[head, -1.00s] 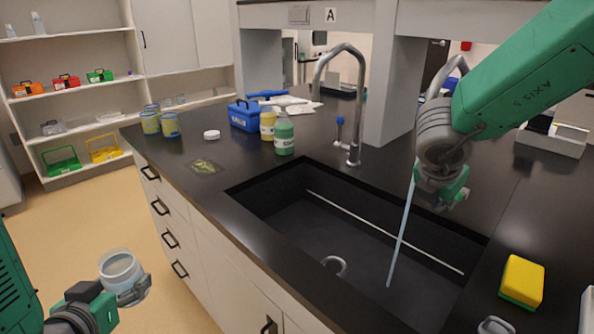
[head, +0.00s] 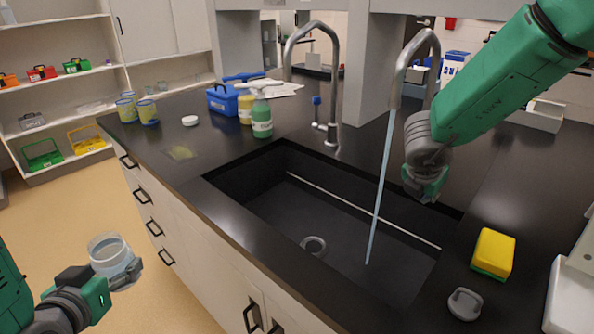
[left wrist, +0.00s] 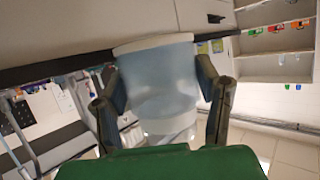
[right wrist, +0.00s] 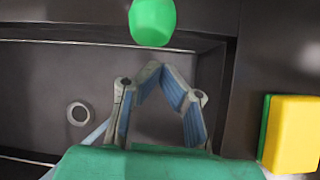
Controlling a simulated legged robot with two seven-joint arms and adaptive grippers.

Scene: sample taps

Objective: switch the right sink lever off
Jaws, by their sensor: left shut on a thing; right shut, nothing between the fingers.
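The right tap (head: 418,50) is a silver gooseneck at the sink (head: 275,210), and a pale water stream (head: 380,185) runs from it into the basin. A green rounded knob (right wrist: 152,22), seemingly the right tap's lever end, shows just beyond my right fingertips in the right wrist view. In the head view my right arm hides the lever. My right gripper (head: 428,188) is shut and empty beside the stream, and its fingertips (right wrist: 155,68) meet, apparently apart from the knob. My left gripper (head: 120,275) is shut on a clear jar (head: 108,250), also seen in the left wrist view (left wrist: 155,75).
The left tap (head: 318,32) has a blue lever (head: 317,101) and shows no water. A yellow-green sponge (head: 493,252) and a grey lid (head: 465,303) lie right of the sink. Bottles (head: 262,118) and a blue box (head: 222,100) stand behind left.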

